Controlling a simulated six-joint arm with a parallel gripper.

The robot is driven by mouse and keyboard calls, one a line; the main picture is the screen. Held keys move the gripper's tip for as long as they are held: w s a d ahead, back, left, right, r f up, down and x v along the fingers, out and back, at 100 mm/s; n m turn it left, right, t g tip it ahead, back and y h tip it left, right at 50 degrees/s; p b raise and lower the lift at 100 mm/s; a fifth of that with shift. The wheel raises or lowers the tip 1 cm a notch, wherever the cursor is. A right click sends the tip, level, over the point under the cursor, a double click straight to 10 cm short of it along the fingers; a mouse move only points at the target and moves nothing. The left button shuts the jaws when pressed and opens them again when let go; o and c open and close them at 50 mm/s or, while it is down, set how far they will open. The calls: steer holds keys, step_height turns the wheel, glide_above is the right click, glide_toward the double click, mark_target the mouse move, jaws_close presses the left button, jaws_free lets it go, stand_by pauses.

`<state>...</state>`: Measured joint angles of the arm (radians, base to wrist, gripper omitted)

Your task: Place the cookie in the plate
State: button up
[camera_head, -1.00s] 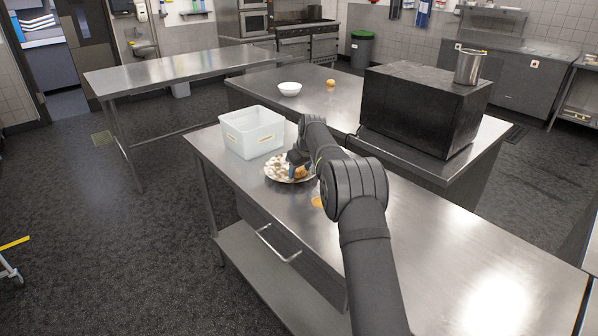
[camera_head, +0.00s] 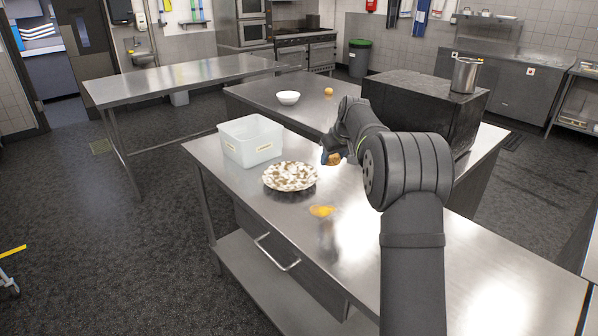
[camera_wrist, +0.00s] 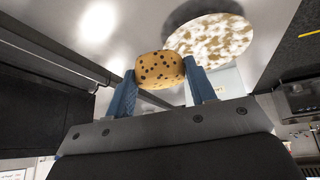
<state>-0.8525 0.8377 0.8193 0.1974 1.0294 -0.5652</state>
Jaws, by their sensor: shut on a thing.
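In the wrist view, my gripper (camera_wrist: 161,88) is shut on a cookie (camera_wrist: 160,70), round and tan with dark chips, held between its two blue fingers. In the head view, my gripper (camera_head: 331,155) holds the cookie (camera_head: 333,159) above the steel table, to the right of the plate and apart from it. The plate (camera_head: 290,177) is round with a brown and white mottled pattern and lies on the near table. It also shows in the wrist view (camera_wrist: 210,38). No cookie shows on the plate.
A white plastic bin (camera_head: 249,141) stands behind the plate. A black box (camera_head: 425,108) with a metal pot (camera_head: 466,75), a white bowl (camera_head: 288,98) and a small orange round item (camera_head: 328,91) are further back.

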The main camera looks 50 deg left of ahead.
steer(key=m, duration=0.1)
steer(key=d+r+m+t+y, duration=0.1)
steer(key=m, duration=0.1)
steer(key=shift+r, duration=0.1)
glide_above(302, 187)
steer(key=shift+t+y, duration=0.3)
step_height(302, 187, down, 7)
steer(key=shift+s+d+r, duration=0.1)
steer(key=shift+s+d, duration=0.05)
steer(key=shift+f, duration=2.05)
steer(key=shift+f, duration=0.4)
steer(key=o, duration=0.6)
steer(key=shift+f, duration=0.1)
steer(key=o, duration=0.5)
steer(key=shift+c, duration=0.2)
